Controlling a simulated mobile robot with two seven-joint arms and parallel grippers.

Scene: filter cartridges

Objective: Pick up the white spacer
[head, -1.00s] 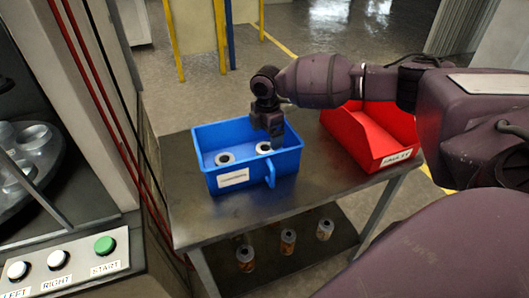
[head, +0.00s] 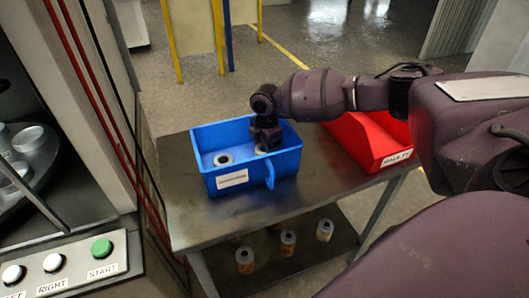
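Two white ring-shaped spacers lie in the blue bin (head: 241,184) on the metal table. The left white spacer (head: 223,159) is in plain view with its dark centre hole. The right white spacer (head: 261,150) is mostly hidden behind my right gripper (head: 266,149). My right gripper points down inside the bin, at the right spacer. Its fingertips are too small and dark to show whether they are open or shut, or whether they touch the spacer. My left gripper is not in the head view.
A red bin (head: 366,146) stands right of the blue bin, under my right forearm. Several cans, one a can (head: 288,243), stand on the lower shelf. A machine with a START button (head: 102,248) is at the left. The table (head: 215,215) is bare in front.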

